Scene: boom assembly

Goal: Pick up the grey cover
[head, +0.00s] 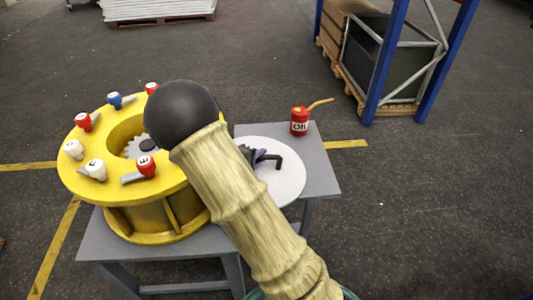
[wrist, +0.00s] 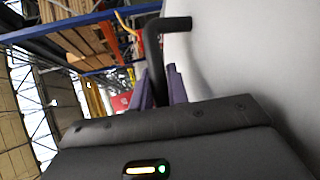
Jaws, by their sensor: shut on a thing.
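The grey cover is a pale round disc (head: 287,187) with a black bent handle (head: 277,161), at the right part of the grey table. My gripper (head: 260,157) has purple fingers, closed around the handle; my arm hides the cover's left side. In the wrist view, the cover's pale face (wrist: 245,60) fills the right side and the black handle (wrist: 153,50) rises between the purple fingertips of my gripper (wrist: 160,85). I cannot tell whether the cover rests on the table or is slightly above it.
A yellow drum (head: 155,222) with several coloured, lettered plugs around its top stands on the table's left, close to my arm. A red oil can (head: 300,123) stands at the table's back right corner (head: 322,150). A blue rack (head: 385,65) is farther back. Floor at the right is clear.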

